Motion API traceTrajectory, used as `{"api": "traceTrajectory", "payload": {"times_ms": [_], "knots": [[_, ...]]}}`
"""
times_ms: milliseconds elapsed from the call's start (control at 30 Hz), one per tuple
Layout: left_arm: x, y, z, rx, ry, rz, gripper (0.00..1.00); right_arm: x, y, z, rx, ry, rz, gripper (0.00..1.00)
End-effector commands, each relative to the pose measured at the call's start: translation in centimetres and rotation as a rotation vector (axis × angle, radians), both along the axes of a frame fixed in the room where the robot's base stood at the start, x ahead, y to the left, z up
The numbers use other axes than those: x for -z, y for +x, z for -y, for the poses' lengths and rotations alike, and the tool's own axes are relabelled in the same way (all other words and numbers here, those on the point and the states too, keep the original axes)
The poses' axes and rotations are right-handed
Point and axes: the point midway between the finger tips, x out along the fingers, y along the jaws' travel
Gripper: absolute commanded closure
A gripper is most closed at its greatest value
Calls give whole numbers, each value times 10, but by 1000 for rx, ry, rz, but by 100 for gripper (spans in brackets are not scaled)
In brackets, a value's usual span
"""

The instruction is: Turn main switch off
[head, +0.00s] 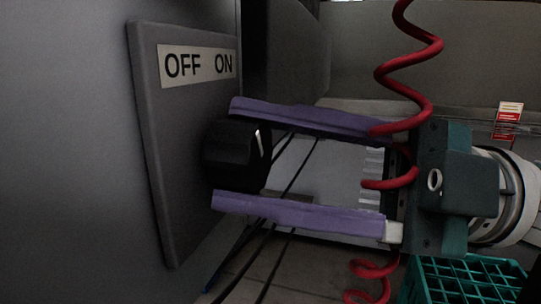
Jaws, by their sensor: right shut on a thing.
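The main switch is a black round knob (232,155) on a grey plate (172,130) fixed to the machine's side. A white label (198,65) above the knob reads OFF on the left and ON on the right. A light mark on the knob points up and slightly right, nearer the ON side. My right gripper (225,155) comes in from the right, its two purple fingers above and below the knob, shut on it. The fingers hide the knob's upper and lower edges. My left gripper is not in view.
A red coiled cable (408,75) hangs in front of my right gripper's body. A teal crate (465,282) stands on the floor at the lower right. Dark thin cables (262,262) run behind the lower finger. The grey machine panel (70,150) fills the left side.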

Motion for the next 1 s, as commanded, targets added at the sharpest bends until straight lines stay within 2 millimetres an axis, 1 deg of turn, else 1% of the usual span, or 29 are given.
{"api": "traceTrajectory", "payload": {"times_ms": [200,400,633,1000], "knots": [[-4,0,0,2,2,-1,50,-2,1,0,1,-53,159,100],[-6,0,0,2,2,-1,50,-2,1,0,2,-87,260,100],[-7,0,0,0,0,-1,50,-2,1,1,2,-106,320,100],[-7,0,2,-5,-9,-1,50,-2,1,0,3,-111,336,100]]}}
